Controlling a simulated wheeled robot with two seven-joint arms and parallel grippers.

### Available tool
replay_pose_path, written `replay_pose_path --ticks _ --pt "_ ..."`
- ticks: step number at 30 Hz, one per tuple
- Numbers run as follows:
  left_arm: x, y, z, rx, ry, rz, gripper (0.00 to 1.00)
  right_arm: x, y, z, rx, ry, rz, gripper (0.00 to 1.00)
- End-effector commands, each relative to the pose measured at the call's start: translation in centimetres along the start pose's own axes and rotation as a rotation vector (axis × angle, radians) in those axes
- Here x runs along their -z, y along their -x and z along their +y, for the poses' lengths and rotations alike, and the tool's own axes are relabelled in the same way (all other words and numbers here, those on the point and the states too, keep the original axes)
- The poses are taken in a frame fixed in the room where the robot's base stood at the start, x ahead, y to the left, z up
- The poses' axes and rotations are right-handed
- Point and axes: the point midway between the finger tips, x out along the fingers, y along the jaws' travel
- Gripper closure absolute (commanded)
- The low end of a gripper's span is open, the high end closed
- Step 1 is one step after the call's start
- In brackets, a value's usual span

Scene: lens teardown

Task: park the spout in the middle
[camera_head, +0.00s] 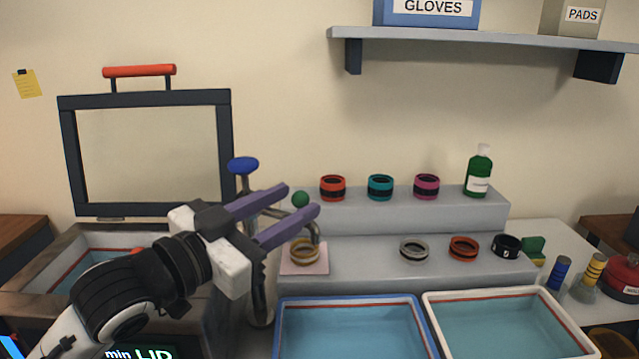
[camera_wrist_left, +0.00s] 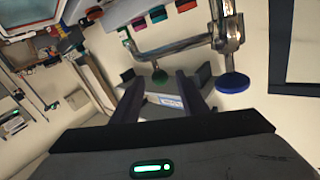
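The metal spout (camera_head: 314,232) belongs to a tap on a metal post (camera_head: 262,295) left of the blue-rimmed basin. Its bent end appears near a brass ring on a pink pad. The spout pipe (camera_wrist_left: 170,48) also shows in the left wrist view. A green ball knob (camera_head: 300,199) appears to sit on the spout; a blue knob (camera_head: 243,164) tops the tap. My left gripper (camera_head: 302,198) is open, its two purple-grey fingers pointing toward the green knob. In the left wrist view the knob (camera_wrist_left: 159,76) appears between and beyond the fingertips; contact cannot be told. My right gripper is out of view.
A blue-rimmed basin (camera_head: 428,329) and a white-rimmed basin (camera_head: 432,303) hold water at the front. Another basin (camera_head: 38,292) lies left, partly behind my arm. A grey stepped stand (camera_head: 365,262) carries several lens rings and a green bottle (camera_head: 479,171). A dark frame (camera_head: 69,150) stands behind.

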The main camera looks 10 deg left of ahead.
Motion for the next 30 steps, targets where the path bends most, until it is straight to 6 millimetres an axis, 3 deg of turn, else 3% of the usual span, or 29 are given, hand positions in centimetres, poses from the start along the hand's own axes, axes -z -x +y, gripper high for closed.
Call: replay_pose_path --ticks 3,10,15,23,30 --pt "0.3 -2.4 0.0 0.0 0.002 0.002 0.6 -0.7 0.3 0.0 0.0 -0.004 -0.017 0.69" --pt "0.1 -5.9 0.0 0.0 0.002 0.001 0.6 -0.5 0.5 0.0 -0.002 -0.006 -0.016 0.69" --pt "0.0 -7.0 0.0 0.001 -0.001 0.0 0.6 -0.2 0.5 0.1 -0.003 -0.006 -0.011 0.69" --pt "0.0 -7.1 0.0 0.0 -0.001 0.0 0.6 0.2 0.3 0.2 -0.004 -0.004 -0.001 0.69" --pt "0.0 -7.0 0.0 0.0 -0.001 -0.001 0.99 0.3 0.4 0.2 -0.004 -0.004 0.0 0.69"
